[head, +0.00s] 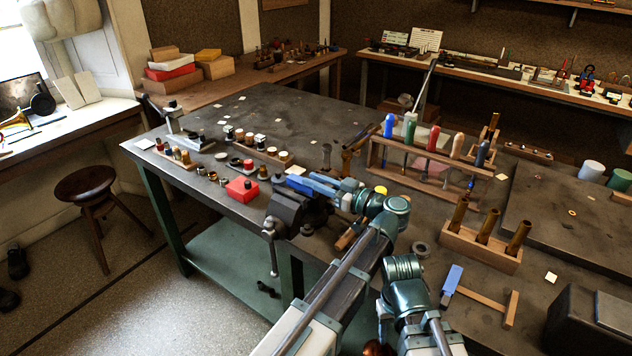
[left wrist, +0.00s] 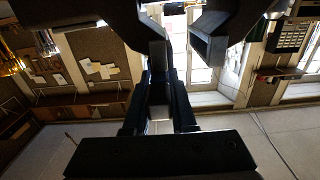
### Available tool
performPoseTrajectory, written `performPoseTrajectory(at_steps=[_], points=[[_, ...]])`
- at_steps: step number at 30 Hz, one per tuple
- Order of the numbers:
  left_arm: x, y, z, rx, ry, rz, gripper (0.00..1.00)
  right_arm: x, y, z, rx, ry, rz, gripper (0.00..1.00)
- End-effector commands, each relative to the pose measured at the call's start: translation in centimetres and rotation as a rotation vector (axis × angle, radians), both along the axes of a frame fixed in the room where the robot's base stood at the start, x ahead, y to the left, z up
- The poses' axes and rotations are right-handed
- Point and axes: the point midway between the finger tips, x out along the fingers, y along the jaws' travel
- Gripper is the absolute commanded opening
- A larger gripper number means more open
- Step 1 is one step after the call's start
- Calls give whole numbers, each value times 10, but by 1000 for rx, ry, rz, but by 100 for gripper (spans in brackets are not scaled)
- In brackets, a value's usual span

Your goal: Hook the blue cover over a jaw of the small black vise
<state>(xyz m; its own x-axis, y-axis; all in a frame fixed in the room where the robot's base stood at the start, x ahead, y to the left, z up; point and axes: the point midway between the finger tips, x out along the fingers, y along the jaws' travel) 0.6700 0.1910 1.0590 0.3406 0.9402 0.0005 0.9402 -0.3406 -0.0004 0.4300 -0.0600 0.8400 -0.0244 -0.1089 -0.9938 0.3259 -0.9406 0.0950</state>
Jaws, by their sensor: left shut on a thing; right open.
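The small black vise (head: 292,212) is clamped at the front edge of the grey workbench. My left gripper (head: 312,184) reaches over its top, shut on the blue cover (head: 303,184), much of which the fingers hide. In the left wrist view the vise appears upside down, with two grey-faced jaws (left wrist: 208,48) and an open gap between them. The left gripper's dark fingers (left wrist: 160,95) meet the picture's left jaw, or nearly so. I cannot tell whether the cover is seated on it. My right gripper (head: 403,268) is open over the bench's front edge, fingertips hard to see.
Another blue piece (head: 452,278) rests by a wooden stand (head: 482,296) on the right. Behind stand a rack of coloured-handled tools (head: 430,170) and a wooden block with brass tubes (head: 480,245). A red box (head: 242,189) and small parts lie left of the vise.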

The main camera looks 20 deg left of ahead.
Motion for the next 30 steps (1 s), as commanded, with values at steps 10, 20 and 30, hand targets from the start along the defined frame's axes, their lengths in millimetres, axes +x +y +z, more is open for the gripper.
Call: performPoseTrajectory(at_steps=[10,20,30], points=[[0,0,0,0,0,0,0,0,0,0,0,0,0,50],[0,0,0,0,0,0,59,0,0,0,0,0,0,50],[1,2,-1,0,0,0,59,0,0,0,0,0,0,50]])
